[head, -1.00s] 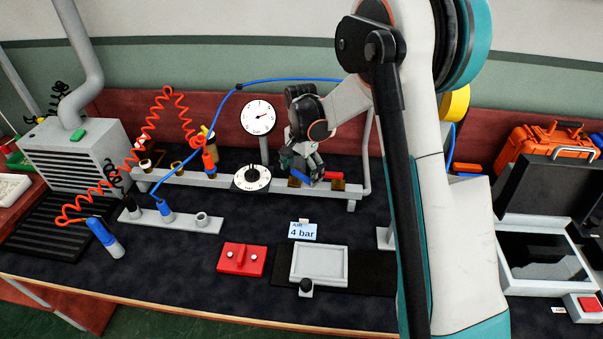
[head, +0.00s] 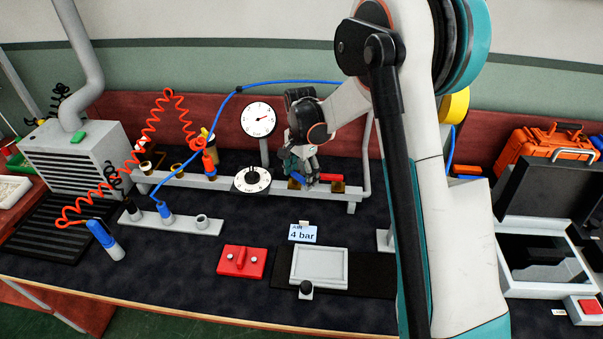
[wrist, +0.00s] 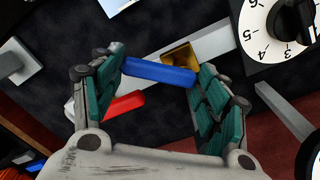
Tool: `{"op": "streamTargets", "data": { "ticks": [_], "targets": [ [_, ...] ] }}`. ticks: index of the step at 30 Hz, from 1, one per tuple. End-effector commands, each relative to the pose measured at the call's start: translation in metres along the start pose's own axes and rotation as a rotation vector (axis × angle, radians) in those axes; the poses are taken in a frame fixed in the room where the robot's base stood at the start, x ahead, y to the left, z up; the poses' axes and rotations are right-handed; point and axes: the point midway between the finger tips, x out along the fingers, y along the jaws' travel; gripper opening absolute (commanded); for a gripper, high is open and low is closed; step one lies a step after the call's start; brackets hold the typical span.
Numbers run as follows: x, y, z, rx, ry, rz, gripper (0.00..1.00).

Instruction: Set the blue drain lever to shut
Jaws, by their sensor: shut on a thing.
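The blue drain lever (wrist: 160,72) lies between the two teal-padded fingers of my gripper (wrist: 157,88) in the wrist view. My gripper is shut on it, with one finger near each end. The lever sits beside a brass fitting (wrist: 181,54) and is angled to the grey rail. In the head view my gripper (head: 303,173) is low at the right part of the rail (head: 237,183) and mostly hides the blue lever. A red lever (head: 331,178) is just to its right; it also shows in the wrist view (wrist: 124,106).
A round dial knob (head: 252,180) is left of my gripper, with a gauge (head: 258,119) behind it. A blue hose (head: 290,80) arches above the rail. A "4 bar" card (head: 303,233) and a grey tray (head: 319,281) lie in front.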

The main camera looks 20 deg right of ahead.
Motion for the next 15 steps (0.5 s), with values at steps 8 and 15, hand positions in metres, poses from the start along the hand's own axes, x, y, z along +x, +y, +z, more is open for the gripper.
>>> {"op": "streamTargets", "data": {
  "ticks": [8,15],
  "targets": [
    [0.0,-0.001,0.007,0.22,0.0,-0.001,0.25],
    [0.0,-0.003,0.013,0.447,0.0,0.0,0.25]
  ]
}}
